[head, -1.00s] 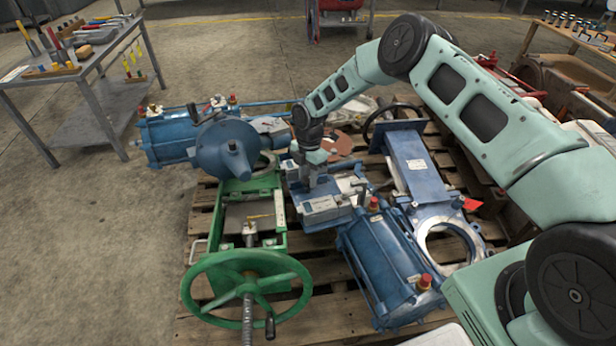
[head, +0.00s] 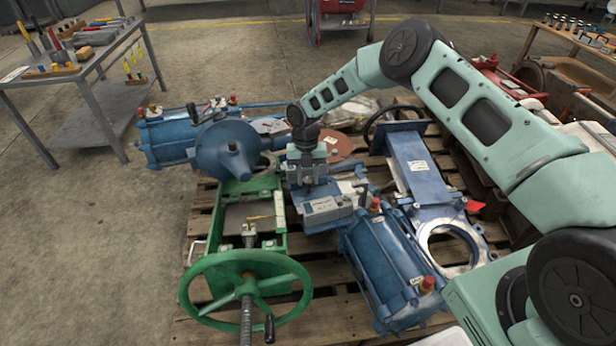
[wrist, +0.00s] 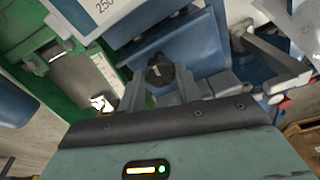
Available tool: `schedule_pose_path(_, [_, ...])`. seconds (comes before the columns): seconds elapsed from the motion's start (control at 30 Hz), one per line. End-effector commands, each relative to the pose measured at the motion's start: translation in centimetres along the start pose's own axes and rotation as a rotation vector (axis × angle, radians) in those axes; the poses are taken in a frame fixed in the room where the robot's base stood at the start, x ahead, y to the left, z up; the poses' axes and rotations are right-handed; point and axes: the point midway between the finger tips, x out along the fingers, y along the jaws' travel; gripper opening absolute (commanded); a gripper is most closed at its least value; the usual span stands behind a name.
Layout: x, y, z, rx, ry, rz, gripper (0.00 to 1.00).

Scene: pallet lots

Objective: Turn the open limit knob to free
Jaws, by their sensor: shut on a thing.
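A small black knob (wrist: 158,71) with a pale line on it sits on a blue housing (wrist: 200,45) in the wrist view. My gripper (wrist: 160,82) has a finger on each side of the knob and is shut on it. In the head view my gripper (head: 312,184) points down at the blue and grey actuator box (head: 325,209) in the middle of the pallet. The knob is hidden there behind my gripper. I cannot read any markings around the knob.
A green valve with a handwheel (head: 246,290) stands at front left. A blue cylinder (head: 388,262) lies to the right, a blue gate valve (head: 415,172) beyond it. A blue cone-shaped actuator (head: 228,150) is close on the left. Open floor lies left of the pallet (head: 200,325).

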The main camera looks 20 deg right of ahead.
Motion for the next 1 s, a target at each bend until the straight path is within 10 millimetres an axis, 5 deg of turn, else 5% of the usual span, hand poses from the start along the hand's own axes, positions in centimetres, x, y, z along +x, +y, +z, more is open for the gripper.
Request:
schedule_pose_path(0.77, [0.05,-0.02,0.05,-0.098,-0.003,-0.008,0.11])
schedule_pose_path(0.8, [0.05,-0.02,0.05,-0.098,-0.003,-0.008,0.45])
schedule_pose_path(0.83, [0.05,-0.02,0.05,-0.098,-0.003,-0.008,0.53])
schedule_pose_path(1.0, [0.03,-0.01,0.03,-0.097,-0.002,-0.008,0.55])
